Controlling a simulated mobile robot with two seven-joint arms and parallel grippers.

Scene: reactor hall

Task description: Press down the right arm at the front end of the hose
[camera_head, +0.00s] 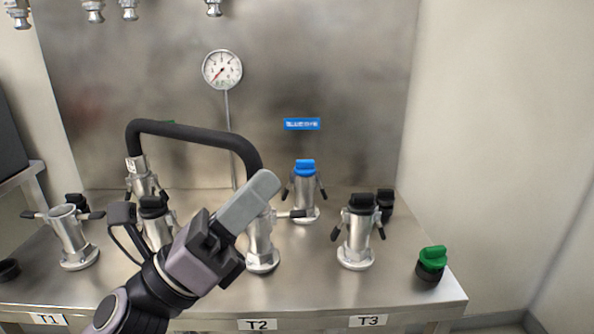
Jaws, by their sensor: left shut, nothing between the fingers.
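The black hose (190,132) arches between two metal couplings. Its back end (143,180) stands at the left and carries a small label. Its front end joins the metal coupling (262,245) near the middle of the bench. The right arm (291,213) of that coupling sticks out sideways to the right, roughly level. My left gripper (264,183) comes in from the lower left, shut and empty. It covers the left part and top of the front coupling, so the left arm there is hidden. The fingertips appear above and left of the right arm; contact cannot be told. My right gripper is out of view.
A blue-capped coupling (305,190) stands behind to the right. A black-capped one (357,235) and a green cap (432,261) are further right. An open coupling (71,235) stands left. A gauge (222,69) hangs on the back panel.

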